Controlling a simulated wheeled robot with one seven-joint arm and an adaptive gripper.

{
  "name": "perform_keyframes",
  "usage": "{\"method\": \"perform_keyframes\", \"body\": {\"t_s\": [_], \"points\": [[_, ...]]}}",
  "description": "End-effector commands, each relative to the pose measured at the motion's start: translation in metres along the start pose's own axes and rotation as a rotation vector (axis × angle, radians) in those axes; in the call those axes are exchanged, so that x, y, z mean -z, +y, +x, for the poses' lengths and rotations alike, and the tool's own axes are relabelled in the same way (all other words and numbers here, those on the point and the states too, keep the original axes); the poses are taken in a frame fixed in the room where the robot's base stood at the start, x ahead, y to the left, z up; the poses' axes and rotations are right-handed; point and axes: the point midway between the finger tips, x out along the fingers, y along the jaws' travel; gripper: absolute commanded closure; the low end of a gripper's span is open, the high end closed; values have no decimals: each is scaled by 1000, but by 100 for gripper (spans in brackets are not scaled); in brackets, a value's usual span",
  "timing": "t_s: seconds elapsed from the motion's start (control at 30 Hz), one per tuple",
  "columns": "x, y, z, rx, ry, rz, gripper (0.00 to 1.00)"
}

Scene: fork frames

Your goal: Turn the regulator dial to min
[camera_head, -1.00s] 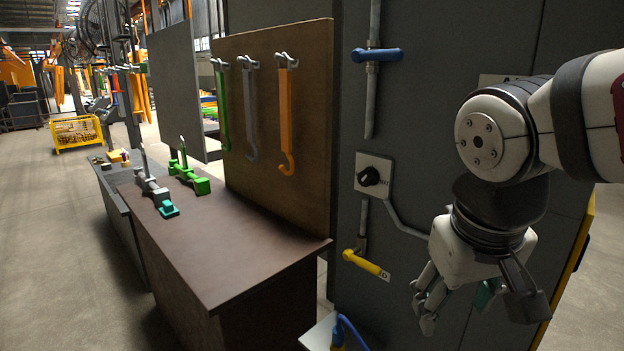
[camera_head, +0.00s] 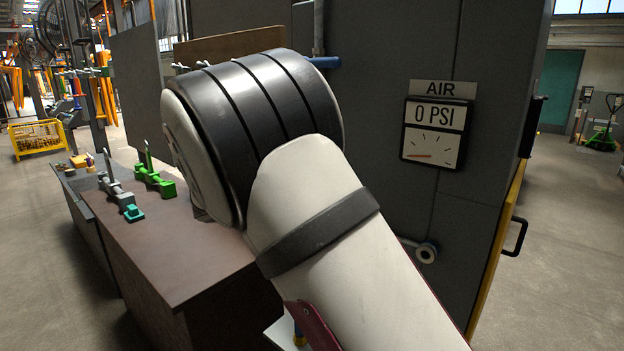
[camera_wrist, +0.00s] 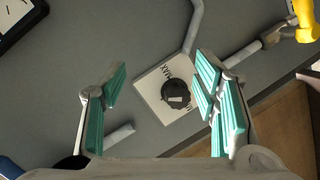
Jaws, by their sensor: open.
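The regulator dial (camera_wrist: 176,95) is a round black knob with a pale mark, on a square white plate (camera_wrist: 150,86) fixed to the grey panel. MAX lettering shows on the plate beside the knob; other lettering by the knob is partly covered. My gripper (camera_wrist: 161,78) is open, its teal-padded fingers on either side of the dial, which lies nearer the right finger. No contact shows, and the remaining distance is hard to tell. In the head view my arm hides the dial and gripper. The AIR gauge (camera_head: 433,133) reads 0 PSI, with its red needle pointing left.
A grey pipe (camera_wrist: 194,28) runs from the plate, and a yellow handle (camera_wrist: 307,20) is at upper right. A blue handle (camera_head: 325,62) shows behind my arm. The brown bench (camera_head: 190,255) with clamps stands left of the panel. Open floor lies to the right.

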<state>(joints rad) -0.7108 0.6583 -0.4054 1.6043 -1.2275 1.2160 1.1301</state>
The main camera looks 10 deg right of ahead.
Motion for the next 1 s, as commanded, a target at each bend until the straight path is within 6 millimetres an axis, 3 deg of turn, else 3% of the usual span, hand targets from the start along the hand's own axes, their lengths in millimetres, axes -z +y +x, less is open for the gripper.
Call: {"method": "perform_keyframes", "body": {"t_s": [0.03, 0.2, 0.4, 0.57, 1.0], "points": [[14, -16, -11, -32, 62, -2, 45], [45, -45, -36, -99, 210, 20, 45], [55, -53, -41, -119, 262, 32, 45], [60, -50, -22, -119, 260, 31, 45], [80, -40, 59, -119, 257, 30, 45]]}}
